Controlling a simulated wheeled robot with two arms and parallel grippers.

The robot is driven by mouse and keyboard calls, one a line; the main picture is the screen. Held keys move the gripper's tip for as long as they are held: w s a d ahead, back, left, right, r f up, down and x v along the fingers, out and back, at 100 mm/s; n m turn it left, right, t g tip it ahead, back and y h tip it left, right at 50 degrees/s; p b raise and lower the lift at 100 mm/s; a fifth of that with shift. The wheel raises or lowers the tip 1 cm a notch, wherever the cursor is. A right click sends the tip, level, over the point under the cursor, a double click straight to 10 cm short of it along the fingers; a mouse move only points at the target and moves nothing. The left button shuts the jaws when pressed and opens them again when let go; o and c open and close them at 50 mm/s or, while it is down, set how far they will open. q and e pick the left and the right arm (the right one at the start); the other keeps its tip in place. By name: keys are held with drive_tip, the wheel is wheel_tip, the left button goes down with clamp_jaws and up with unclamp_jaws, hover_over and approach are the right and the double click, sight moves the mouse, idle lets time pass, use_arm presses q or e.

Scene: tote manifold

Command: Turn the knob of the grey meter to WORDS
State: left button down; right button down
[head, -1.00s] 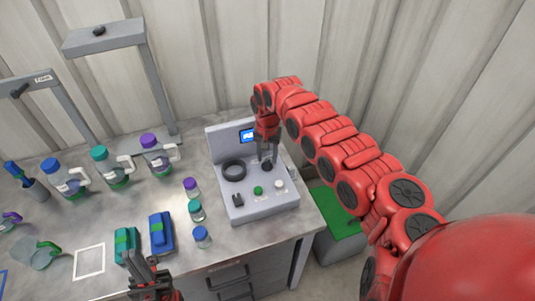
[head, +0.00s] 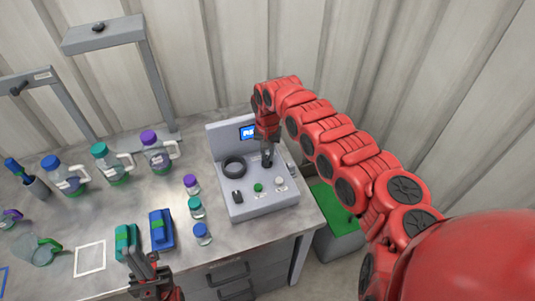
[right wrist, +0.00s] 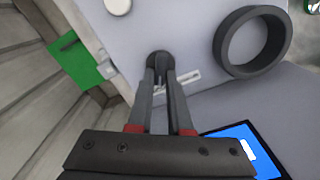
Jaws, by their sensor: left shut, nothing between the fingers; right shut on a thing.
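The grey meter (head: 236,205) stands on the table near its right end, with a dark ring (head: 234,169), a green button (head: 258,187), a pale button (head: 280,181) and a dark switch (head: 237,197). Its small blue screen (head: 248,132) is lit; the text on it is too small to read surely. My right gripper (head: 267,157) is shut on the black knob (right wrist: 159,57); in the right wrist view its fingertips sit on both sides of the knob, hiding part of it. My left gripper (head: 150,276) is shut and empty at the table's front edge.
Jugs (head: 159,151) with coloured caps stand at the left back, and small bottles (head: 195,208) stand just left of the meter. A teal block (head: 126,241) and a blue block (head: 161,229) lie near my left gripper. A green-topped bin (head: 338,212) stands right of the table.

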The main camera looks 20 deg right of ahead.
drive_tip(key=n+b, duration=0.1)
drive_tip(key=n, duration=0.2)
drive_tip(key=n+b, duration=0.2)
drive_tip(key=n, duration=0.1)
drive_tip(key=shift+w+a+f+n, duration=0.15)
drive_tip(key=shift+a+n, duration=0.05)
drive_tip(key=shift+n, duration=0.1)
drive_tip(key=n+b, duration=0.2)
drive_tip(key=n, duration=0.1)
drive_tip(key=shift+a+b, duration=0.15)
drive_tip(key=shift+b, duration=0.15)
drive_tip(key=shift+n+b, duration=0.7)
drive_tip(key=shift+n, duration=0.4)
drive_tip(key=c, duration=0.8)
unclamp_jaws()
drive_tip(key=shift+c, duration=0.2)
